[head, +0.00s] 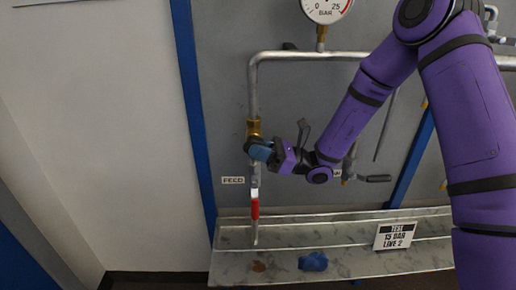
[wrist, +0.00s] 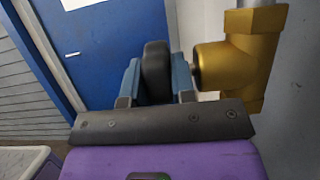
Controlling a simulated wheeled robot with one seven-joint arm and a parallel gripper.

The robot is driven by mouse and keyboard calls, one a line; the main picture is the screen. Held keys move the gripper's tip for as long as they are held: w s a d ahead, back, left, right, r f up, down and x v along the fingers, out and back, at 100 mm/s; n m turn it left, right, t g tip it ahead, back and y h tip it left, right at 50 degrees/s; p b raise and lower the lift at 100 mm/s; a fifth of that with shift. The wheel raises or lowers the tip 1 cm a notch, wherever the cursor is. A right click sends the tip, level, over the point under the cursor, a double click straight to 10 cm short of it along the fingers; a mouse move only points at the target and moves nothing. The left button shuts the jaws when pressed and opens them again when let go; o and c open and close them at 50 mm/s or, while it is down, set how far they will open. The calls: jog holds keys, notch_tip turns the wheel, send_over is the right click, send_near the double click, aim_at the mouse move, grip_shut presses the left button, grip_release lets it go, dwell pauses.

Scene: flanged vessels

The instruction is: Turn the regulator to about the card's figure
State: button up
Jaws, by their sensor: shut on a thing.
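The brass regulator (head: 254,128) sits on the vertical pipe at the left, above the FEED label (head: 233,180). It fills the right of the wrist view (wrist: 240,62). Its black knob (wrist: 156,70) is between the blue-grey fingers of my gripper (head: 258,150), which is shut on it. In the head view the gripper hides the knob. The card (head: 394,236) on the lower ledge reads TEST, 15 BAR, LIVE 2. The pressure gauge (head: 325,9) is marked 0 to 25 BAR; its top is cut off and I cannot read its needle.
A red-handled valve lever (head: 255,209) hangs below the regulator. A blue crumpled thing (head: 313,261) and a brown patch (head: 258,266) are on the marbled ledge (head: 340,226). A dark valve handle (head: 375,178) is right of my wrist. A blue door (wrist: 110,45) shows in the wrist view.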

jog(key=o, duration=0.6)
jog(key=shift+o, duration=0.2)
jog(key=v, duration=0.7)
jog(key=shift+d, duration=0.2)
jog(key=shift+f, duration=0.15)
